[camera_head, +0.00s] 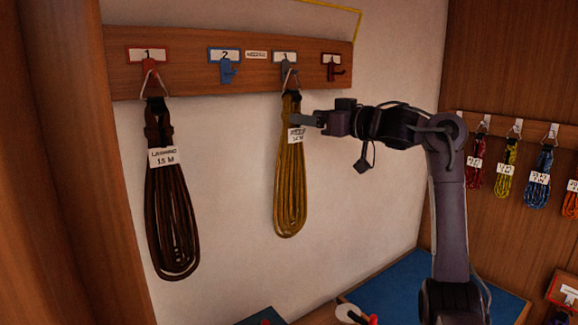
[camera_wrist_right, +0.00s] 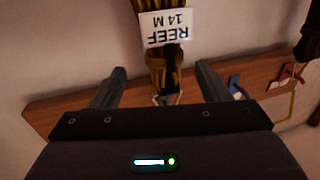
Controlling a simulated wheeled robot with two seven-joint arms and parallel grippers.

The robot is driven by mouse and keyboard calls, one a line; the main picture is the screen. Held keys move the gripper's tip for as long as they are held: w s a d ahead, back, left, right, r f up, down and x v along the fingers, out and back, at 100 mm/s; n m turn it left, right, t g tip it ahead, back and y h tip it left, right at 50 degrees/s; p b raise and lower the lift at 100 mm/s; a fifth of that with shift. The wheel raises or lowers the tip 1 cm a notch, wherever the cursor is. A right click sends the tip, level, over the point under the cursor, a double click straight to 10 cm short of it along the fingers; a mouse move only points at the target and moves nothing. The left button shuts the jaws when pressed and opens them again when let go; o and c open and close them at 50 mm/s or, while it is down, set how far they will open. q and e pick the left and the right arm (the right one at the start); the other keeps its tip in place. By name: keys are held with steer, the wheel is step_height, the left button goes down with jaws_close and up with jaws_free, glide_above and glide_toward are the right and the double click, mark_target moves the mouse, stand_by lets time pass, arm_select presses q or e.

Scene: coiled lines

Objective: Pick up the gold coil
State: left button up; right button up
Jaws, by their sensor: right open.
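The gold coil (camera_head: 290,180) hangs by a metal ring from the grey hook (camera_head: 286,70) under label 3 on the wooden rack. Its white tag reads "REEF 14 M" in the right wrist view (camera_wrist_right: 166,27). My right gripper (camera_head: 303,119) reaches in from the right at the height of the coil's neck. In the right wrist view its two fingers (camera_wrist_right: 158,84) are apart, with the coil's dark neck (camera_wrist_right: 167,72) showing between them. I cannot tell whether they touch it. My left gripper is not in view.
A dark brown coil (camera_head: 168,215) hangs on the red hook under label 1. The blue hook (camera_head: 228,70) and the dark red hook (camera_head: 333,70) are empty. Several colored coils (camera_head: 506,165) hang on the right wall. A blue surface (camera_head: 400,290) lies below.

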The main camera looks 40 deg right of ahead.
mark_target(294, 112)
steer(key=w+p, duration=0.1)
steer(key=w+a+p, duration=0.1)
steer(key=w, duration=0.1)
steer(key=w+p, duration=0.1)
steer(key=shift+w+a+r+p, duration=0.15)
steer(key=shift+w+r+p, duration=0.15)
steer(key=shift+w, duration=0.05)
steer(key=shift+w+f, duration=0.15)
steer(key=shift+w, duration=0.3)
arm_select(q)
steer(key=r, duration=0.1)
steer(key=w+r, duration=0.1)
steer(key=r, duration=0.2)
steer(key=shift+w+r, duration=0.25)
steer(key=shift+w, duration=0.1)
arm_select(e)
steer(key=shift+s, duration=0.15)
steer(key=c, duration=0.5)
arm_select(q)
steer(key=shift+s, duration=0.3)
arm_select(e)
jaws_close()
